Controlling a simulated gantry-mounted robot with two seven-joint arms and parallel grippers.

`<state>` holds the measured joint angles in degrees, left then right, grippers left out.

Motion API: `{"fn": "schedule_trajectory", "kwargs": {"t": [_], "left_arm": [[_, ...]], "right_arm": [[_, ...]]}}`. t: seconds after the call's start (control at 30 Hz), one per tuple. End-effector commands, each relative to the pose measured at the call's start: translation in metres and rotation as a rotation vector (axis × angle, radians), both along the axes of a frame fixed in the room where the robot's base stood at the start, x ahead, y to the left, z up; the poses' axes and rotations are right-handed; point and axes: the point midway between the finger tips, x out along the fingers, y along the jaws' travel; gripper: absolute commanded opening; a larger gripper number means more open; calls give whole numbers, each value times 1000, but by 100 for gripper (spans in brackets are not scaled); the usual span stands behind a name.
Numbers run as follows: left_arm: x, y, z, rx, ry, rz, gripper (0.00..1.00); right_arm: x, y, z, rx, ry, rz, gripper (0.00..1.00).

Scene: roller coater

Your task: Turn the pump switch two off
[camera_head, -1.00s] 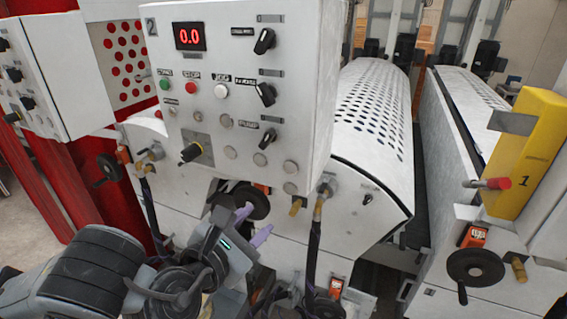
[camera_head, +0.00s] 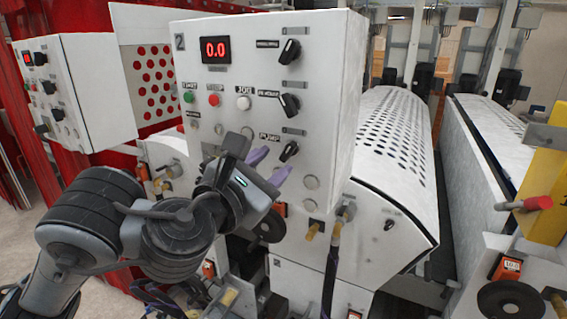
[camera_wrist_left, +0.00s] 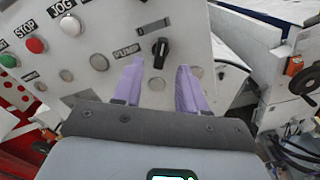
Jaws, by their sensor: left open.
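The white control panel marked 2 (camera_head: 228,100) has a red display reading 0.0. The pump switch (camera_head: 288,151) is a black rotary knob low on the panel, beside the PUMP label. In the left wrist view the pump switch (camera_wrist_left: 160,48) stands upright, just beyond and between the two fingertips. My left gripper (camera_head: 268,165) has purple fingers and is open and empty. It is just left of and below the pump switch, apart from it. The left gripper also shows in the wrist view (camera_wrist_left: 158,80). My right gripper is not in view.
Two more black rotary knobs (camera_head: 289,104) sit above the pump switch. Green, red (camera_head: 214,100) and white buttons are on the panel's left. A second panel (camera_head: 65,95) stands at the left. Hoses and brass valves (camera_head: 313,230) are below the panel.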

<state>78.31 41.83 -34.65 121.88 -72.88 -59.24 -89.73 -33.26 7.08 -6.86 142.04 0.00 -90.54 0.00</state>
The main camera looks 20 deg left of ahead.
Motion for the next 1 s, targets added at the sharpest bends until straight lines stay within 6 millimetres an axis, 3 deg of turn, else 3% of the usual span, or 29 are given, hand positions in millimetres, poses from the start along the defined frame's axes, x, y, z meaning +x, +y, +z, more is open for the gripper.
{"fn": "schedule_trajectory", "kwargs": {"t": [0.2, 0.4, 0.87, 1.0], "left_arm": [[28, -3, -1, -1, 2, 0, 42], [43, -6, 0, 1, 1, -2, 42], [49, -6, 1, 1, 0, -1, 42], [49, -6, 1, 1, 0, -1, 20]], "right_arm": [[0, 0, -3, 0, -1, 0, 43], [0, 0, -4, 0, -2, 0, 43], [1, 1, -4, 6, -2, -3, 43], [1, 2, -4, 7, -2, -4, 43]]}}
